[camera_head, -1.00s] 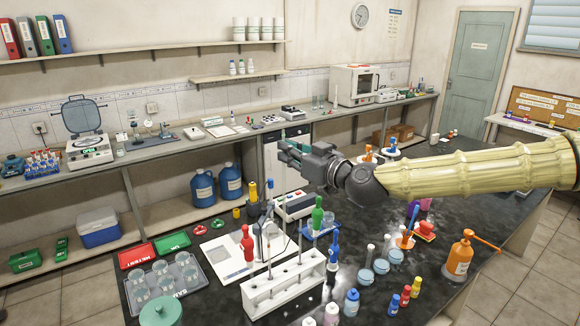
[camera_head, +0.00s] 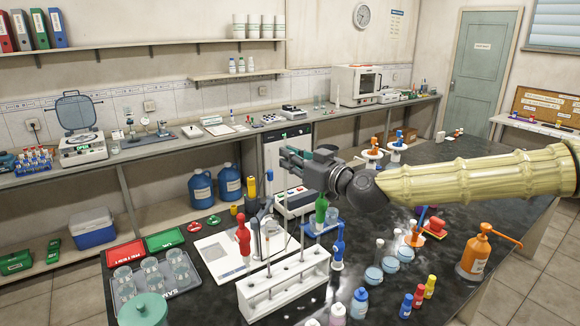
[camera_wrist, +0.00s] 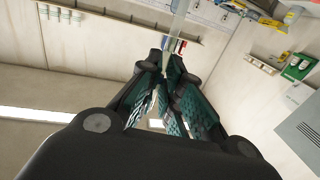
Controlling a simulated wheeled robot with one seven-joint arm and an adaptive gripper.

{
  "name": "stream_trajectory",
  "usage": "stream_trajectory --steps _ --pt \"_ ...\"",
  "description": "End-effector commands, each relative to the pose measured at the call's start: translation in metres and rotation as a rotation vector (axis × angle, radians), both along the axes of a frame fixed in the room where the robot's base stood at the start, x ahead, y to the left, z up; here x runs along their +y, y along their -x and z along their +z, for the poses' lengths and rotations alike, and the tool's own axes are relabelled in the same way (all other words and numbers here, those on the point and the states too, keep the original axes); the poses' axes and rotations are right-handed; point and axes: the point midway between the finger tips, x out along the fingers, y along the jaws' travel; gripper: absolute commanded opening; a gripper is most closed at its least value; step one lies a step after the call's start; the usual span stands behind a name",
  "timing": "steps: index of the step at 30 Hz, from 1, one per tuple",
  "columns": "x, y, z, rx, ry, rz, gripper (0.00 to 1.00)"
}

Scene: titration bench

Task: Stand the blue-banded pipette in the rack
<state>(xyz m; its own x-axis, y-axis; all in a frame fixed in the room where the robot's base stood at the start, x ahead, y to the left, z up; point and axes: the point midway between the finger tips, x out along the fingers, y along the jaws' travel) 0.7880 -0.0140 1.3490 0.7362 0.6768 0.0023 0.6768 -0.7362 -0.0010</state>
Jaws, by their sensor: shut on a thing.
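My gripper (camera_head: 287,158) is raised above the black bench, behind and above the rack in the head view. It is shut on a thin, clear glass pipette (camera_wrist: 179,22), which rises from between the dark green finger pads in the wrist view. I cannot make out a blue band on it, and its lower part is hard to see. The white rack (camera_head: 262,304) stands upright on the near part of the bench, with several holes in its top. Thin upright rods stand at the rack, but their markings are too small to tell.
Blue-filled flasks (camera_head: 374,276) and an orange pump bottle (camera_head: 474,255) are to the right.

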Motion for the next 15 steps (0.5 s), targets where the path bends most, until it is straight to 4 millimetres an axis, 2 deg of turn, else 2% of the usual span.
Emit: stream_trajectory --steps 8,15 --pt "0.002 0.0 -0.01 0.001 0.0 0.003 0.0" --pt "0.002 0.0 -0.026 0.002 -0.001 0.003 0.0"
